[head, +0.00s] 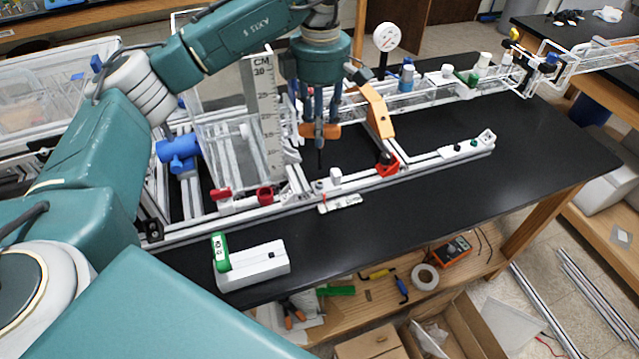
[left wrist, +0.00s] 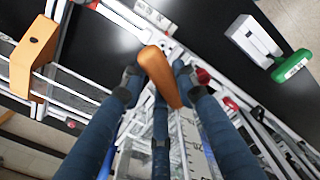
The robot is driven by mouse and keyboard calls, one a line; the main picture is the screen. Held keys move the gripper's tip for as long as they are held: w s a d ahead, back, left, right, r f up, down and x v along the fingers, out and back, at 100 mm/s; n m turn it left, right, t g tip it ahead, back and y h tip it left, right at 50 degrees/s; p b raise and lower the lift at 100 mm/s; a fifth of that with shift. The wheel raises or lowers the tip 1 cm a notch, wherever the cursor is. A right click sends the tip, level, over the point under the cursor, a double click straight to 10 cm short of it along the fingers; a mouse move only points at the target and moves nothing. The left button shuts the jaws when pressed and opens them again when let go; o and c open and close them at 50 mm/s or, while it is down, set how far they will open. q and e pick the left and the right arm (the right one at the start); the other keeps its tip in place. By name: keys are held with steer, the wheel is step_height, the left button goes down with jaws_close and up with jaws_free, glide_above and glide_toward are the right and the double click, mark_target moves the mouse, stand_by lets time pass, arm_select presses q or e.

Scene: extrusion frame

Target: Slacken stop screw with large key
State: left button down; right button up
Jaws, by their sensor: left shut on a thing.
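My left gripper (head: 319,120) points down over the aluminium frame and is shut on an orange-handled key (head: 326,131). The key's thin dark shaft hangs down and its tip appears clear of the rail. In the left wrist view the gripper's fingers (left wrist: 158,82) close around the orange handle (left wrist: 157,66). A white holder (head: 262,266) with a green-handled piece (head: 220,252) stands on the front of the bench; it also shows in the left wrist view (left wrist: 252,38). I cannot tell which screw is the stop screw. My right gripper is out of view.
An orange angled bracket (head: 377,109) and a red clamp (head: 388,164) sit on the frame to the right. A tall scale (head: 262,115) stands just left of the gripper. A small labelled strip (head: 340,203) lies in front. The black bench (head: 450,205) is clear at right front.

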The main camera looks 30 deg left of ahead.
arm_select(q)
steer(key=m, duration=0.3)
steer(key=m+p, duration=0.1)
steer(key=m, duration=0.1)
steer(key=shift+d+r, duration=0.15)
steer(key=shift+r, duration=0.15)
steer(key=m, duration=0.3)
steer(key=m+p, duration=0.1)
steer(key=m, duration=0.1)
steer(key=shift+s+d+r+m, duration=0.1)
steer(key=shift+d+r+m, duration=0.05)
steer(key=shift+m, duration=0.25)
steer(key=m+p, duration=0.1)
steer(key=m, duration=0.4)
steer(key=shift+d+r, duration=0.1)
steer(key=m, duration=0.4)
steer(key=shift+s, duration=0.15)
steer(key=shift+f+b, duration=2.1)
steer(key=shift+f, duration=0.8)
steer(key=shift+d+f+b, duration=0.1)
steer(key=shift+f+b, duration=0.45)
steer(key=shift+f, duration=0.1)
